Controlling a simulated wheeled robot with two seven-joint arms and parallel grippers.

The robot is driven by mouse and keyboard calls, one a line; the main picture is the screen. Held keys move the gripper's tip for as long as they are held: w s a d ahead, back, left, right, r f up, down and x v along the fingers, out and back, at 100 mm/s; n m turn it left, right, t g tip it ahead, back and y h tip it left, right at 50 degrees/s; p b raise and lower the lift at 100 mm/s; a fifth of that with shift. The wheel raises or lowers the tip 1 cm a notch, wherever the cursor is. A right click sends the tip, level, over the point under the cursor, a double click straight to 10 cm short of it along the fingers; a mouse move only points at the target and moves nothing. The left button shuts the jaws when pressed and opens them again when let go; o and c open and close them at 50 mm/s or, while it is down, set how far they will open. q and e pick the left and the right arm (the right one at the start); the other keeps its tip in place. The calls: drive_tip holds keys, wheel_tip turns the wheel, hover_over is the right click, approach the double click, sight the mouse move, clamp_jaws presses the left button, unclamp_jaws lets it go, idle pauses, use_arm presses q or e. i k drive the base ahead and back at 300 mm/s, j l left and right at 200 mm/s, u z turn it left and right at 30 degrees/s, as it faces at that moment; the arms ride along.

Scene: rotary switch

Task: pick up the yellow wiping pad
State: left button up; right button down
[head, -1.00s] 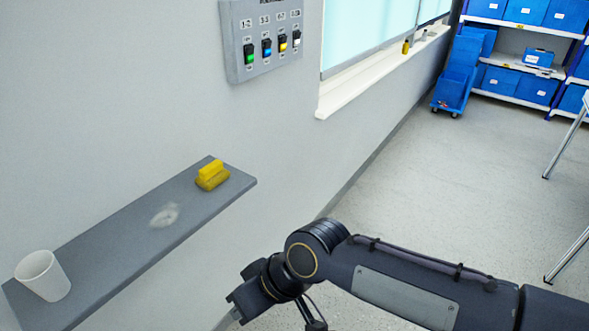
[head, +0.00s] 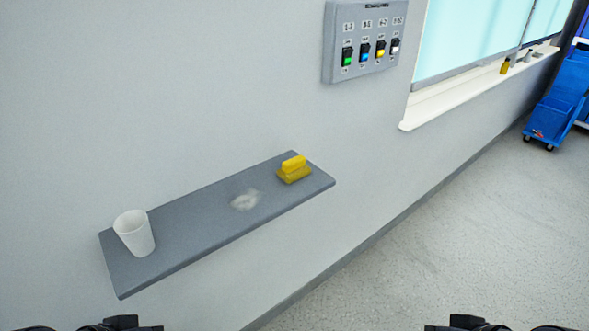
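The yellow wiping pad (head: 294,171) rests on the grey wall shelf (head: 190,231), near its right end. It has a raised grip on top of a wider base. Nothing touches it. At the bottom edge of the head view, dark parts of my own arms show at the left and the right. Neither gripper's fingers can be seen, so both grippers are out of view.
A white cup (head: 134,233) stands on the shelf's left end. A pale smudge (head: 245,200) marks the shelf between cup and pad. A grey switch panel (head: 367,43) hangs on the wall above. A blue cart (head: 553,100) stands at the right; the floor before it is clear.

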sight(292, 171)
drive_tip(key=i+u, duration=0.25)
drive_tip(key=u, duration=0.15)
drive_tip(key=i+l+u, duration=0.2)
drive_tip(key=u, duration=0.15)
drive_tip(key=i+l+u, duration=0.2)
drive_tip(key=u, duration=0.2)
drive_tip(key=i, duration=0.1)
